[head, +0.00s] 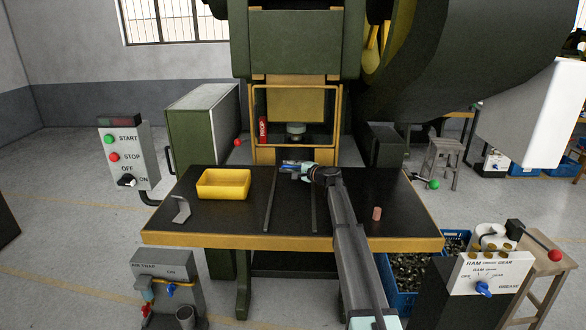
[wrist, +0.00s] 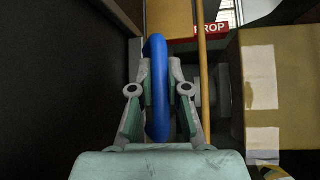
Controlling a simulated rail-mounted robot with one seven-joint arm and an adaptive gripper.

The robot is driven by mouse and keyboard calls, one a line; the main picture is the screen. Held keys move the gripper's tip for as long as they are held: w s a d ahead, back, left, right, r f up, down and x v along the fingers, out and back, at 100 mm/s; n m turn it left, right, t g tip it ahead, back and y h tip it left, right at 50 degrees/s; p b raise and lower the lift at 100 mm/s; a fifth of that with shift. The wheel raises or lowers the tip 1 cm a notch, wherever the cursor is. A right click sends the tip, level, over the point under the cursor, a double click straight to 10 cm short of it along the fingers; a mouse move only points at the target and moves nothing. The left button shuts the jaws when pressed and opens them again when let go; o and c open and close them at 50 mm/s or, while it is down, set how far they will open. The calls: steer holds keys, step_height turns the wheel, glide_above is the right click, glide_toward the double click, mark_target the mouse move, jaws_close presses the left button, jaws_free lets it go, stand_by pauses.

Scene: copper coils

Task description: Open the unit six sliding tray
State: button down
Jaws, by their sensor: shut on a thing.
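In the wrist view, my gripper (wrist: 160,78) is shut on a blue rounded handle (wrist: 158,110), with one finger on each side of it. In the head view, my gripper (head: 299,169) is at the back of the black table (head: 225,222), just in front of the press opening. A small blue and grey patch shows beside the fingers there. Two thin dark rails (head: 270,200) run front to back on the table. I cannot make out the sliding tray itself; the gripper and arm cover part of that area.
A yellow bin (head: 223,184) and a grey angled bracket (head: 181,210) are on the table's left. A small copper-coloured cylinder (head: 376,213) stands on the right, beside my arm. A yellow guard frame (head: 339,115) and a red PROP block (head: 263,129) are at the press opening.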

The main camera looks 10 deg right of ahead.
steer(key=s+a+b, duration=0.1)
steer(key=s+b, duration=0.1)
steer(key=s, duration=0.7)
steer(key=s+a+b, duration=0.2)
steer(key=s+b, duration=0.1)
steer(key=s, duration=0.6)
steer(key=s+a+b, duration=0.2)
steer(key=s, duration=0.7)
steer(key=shift+s+b, duration=0.4)
steer(key=c, duration=1.1)
jaws_free()
steer(key=shift+c, duration=0.2)
steer(key=v, duration=1.2)
